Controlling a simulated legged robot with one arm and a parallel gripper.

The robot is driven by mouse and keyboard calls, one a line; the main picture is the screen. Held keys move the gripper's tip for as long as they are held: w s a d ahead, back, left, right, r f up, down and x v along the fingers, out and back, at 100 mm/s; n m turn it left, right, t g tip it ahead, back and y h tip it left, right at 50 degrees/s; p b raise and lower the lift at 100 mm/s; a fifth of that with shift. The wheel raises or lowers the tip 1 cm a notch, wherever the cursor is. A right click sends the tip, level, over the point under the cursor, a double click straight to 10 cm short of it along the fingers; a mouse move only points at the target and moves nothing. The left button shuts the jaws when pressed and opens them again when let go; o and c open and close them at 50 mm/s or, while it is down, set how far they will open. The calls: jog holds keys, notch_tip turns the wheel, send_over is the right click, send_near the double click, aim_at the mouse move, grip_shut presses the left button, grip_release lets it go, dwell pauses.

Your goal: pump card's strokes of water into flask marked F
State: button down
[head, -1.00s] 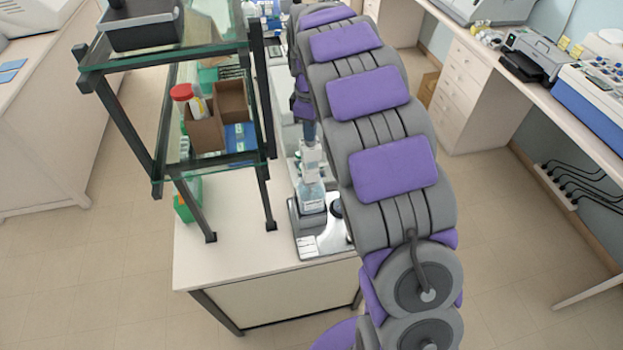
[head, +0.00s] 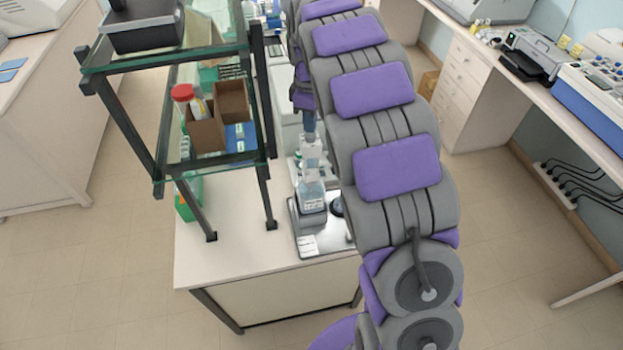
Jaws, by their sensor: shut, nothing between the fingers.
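A clear bottle with bluish contents and a pale upper part (head: 312,196) stands upright on a grey device (head: 318,243) near the bench's front edge. My arm arches over the bench and comes down behind itself. Its end, my gripper (head: 311,150), is small in the head view, shut, and directly above the bottle's top. I cannot tell whether it touches the top. A small white printed patch, perhaps the card (head: 307,245), lies at the device's front; its text is too small to read. I cannot make out a flask marked F; my arm hides part of the bench.
A glass-shelved rack (head: 160,175) stands on the bench (head: 235,262) left of the bottle. It holds a black tray (head: 145,32), brown boxes (head: 206,132) and a red-capped container (head: 184,95). The bench's front left is clear. A side counter with instruments (head: 540,55) runs along the right.

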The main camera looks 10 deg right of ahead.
jog(key=shift+r, duration=0.15)
jog(key=shift+r+p, duration=0.8)
jog(key=shift+r, duration=1.6)
jog(key=s+f+m+b, duration=0.4)
jog(key=s+f+b, duration=0.1)
jog(key=s, duration=0.9)
jog(key=s+f+m+g+b, duration=0.1)
jog(key=s+f+m+b, duration=0.3)
jog(key=s, duration=1)
jog(key=s+f+m+b, duration=0.4)
jog(key=s+f, duration=0.5)
jog(key=s, duration=0.5)
jog(key=shift+s+g+b, duration=0.15)
jog(key=shift+g+b, duration=0.25)
jog(key=shift+b, duration=0.8)
